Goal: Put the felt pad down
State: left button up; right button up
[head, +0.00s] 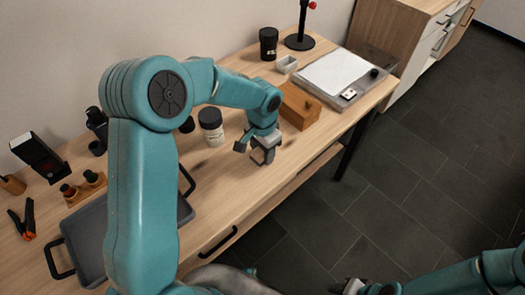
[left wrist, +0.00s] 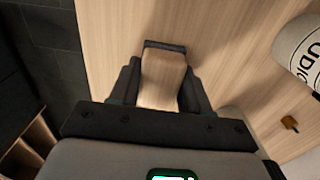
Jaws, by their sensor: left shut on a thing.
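Whether the pad touches the tabletop is unclear. My right gripper (head: 350,287) is cut off at the bottom edge, away from the table; its jaws are not clear.
The table (head: 235,185) is clear in front of the gripper. A jar (head: 211,127) stands left of it and a wooden box (head: 300,106) right. A grey tray (head: 90,235) lies left, partly behind my arm.

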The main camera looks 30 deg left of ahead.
pick_arm(q)
jog(key=shift+f, duration=0.3)
jog(key=shift+r, duration=0.1)
jog(key=shift+f, duration=0.25)
jog(key=o, duration=1.1)
jog(key=shift+r, duration=0.25)
notch_tip(320, 180, up, 12)
jog(key=shift+p, duration=0.35)
